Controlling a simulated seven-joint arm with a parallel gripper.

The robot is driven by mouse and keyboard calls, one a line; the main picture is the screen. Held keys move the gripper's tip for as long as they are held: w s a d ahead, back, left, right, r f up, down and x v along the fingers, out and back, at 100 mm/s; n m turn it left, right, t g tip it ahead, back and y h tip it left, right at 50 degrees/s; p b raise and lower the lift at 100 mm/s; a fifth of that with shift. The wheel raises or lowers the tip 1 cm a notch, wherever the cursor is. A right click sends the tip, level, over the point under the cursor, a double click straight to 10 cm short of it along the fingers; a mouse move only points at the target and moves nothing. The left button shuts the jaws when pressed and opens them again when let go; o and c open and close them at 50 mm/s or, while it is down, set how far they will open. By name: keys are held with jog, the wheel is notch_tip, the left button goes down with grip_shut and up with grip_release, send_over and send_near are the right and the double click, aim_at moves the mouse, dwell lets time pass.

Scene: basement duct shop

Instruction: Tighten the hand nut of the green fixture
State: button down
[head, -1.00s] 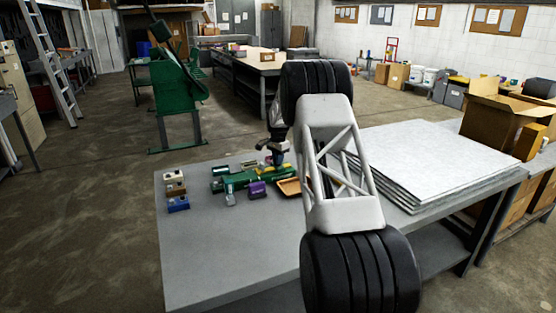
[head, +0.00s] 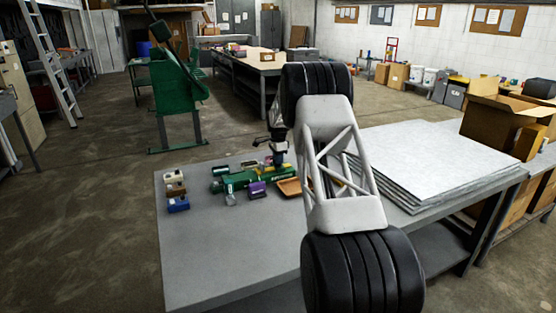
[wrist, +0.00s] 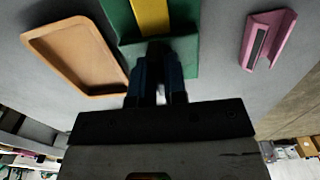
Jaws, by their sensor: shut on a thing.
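The green fixture (head: 238,182) lies on the grey table; in the wrist view its green body (wrist: 122,22) with a yellow strip (wrist: 152,16) fills the top middle. My gripper (wrist: 156,62) points at the fixture's near end, its two dark fingers close together there. It is shut on a dark piece at that end, which looks to be the hand nut, mostly hidden between the fingers. In the head view my gripper (head: 279,162) is upright at the fixture's right part, and the nut cannot be made out.
Small white (head: 174,176), brown (head: 175,190) and blue (head: 178,205) blocks stand at left. Stacked sheets (head: 430,160) cover the right. The table's front left is clear.

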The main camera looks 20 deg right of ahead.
jog(key=c, duration=1.2)
grip_release()
jog(key=shift+o, duration=0.2)
jog(key=shift+r, duration=0.1)
jog(key=shift+r, duration=3.85)
